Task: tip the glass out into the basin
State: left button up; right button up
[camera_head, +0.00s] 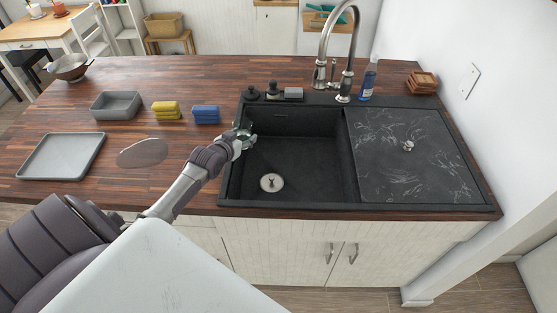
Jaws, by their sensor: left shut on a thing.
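The black basin (300,160) is set into the wooden counter, with a round drain (271,182) in its floor. My left gripper (243,137) is over the basin's left rim, shut on a small, clear glass (247,134). The glass is mostly hidden by the fingers, so I cannot tell how far it is tilted or what is in it. No liquid shows falling into the basin. My right gripper is not in view.
A tall tap (345,50) stands behind the basin, beside a blue bottle (369,79). A dark drainboard (407,150) lies right. Yellow sponges (166,110), blue sponges (206,115), a grey container (116,105), a grey tray (62,156) and a shiny puddle-like patch (143,153) are left.

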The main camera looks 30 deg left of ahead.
pick_arm(q)
jog(key=shift+w+d+f+m, duration=0.15)
jog(key=shift+d+f+m, duration=0.05)
jog(key=shift+d+m, duration=0.2)
jog(key=shift+w+d+f+m+g+y+b, duration=0.15)
jog(key=shift+d+f+m+g+y+b, duration=0.35)
jog(key=shift+b, duration=0.5)
jog(key=f+m+y+b, duration=0.1)
jog(key=f+b, duration=0.1)
jog(key=b, duration=0.1)
jog(key=shift+w+d+f, duration=0.1)
jog(key=shift+d+f, duration=0.05)
jog(key=shift+d, duration=0.05)
jog(key=shift+w+d+f+m+y+b, duration=0.1)
jog(key=shift+d+f+m+y+b, duration=0.15)
jog(key=shift+m+y+b, duration=0.65)
jog(key=shift+w+d+f+m+y+b, duration=0.15)
jog(key=shift+f+m+b, duration=0.25)
jog(key=shift+b, duration=1.15)
jog(key=shift+s+d+f+m+y+b, duration=0.1)
jog(key=shift+d+f+m+y+b, duration=0.1)
jog(key=shift+m+y+b, duration=0.75)
jog(key=shift+f+h+b, duration=0.1)
jog(key=shift+h+b, duration=0.3)
jog(key=shift+b, duration=0.1)
jog(key=shift+f+m+g+b, duration=0.15)
jog(key=shift+m+g+b, duration=0.15)
jog(key=shift+b, duration=0.25)
jog(key=shift+r+y, duration=0.2)
jog(key=shift+y, duration=0.2)
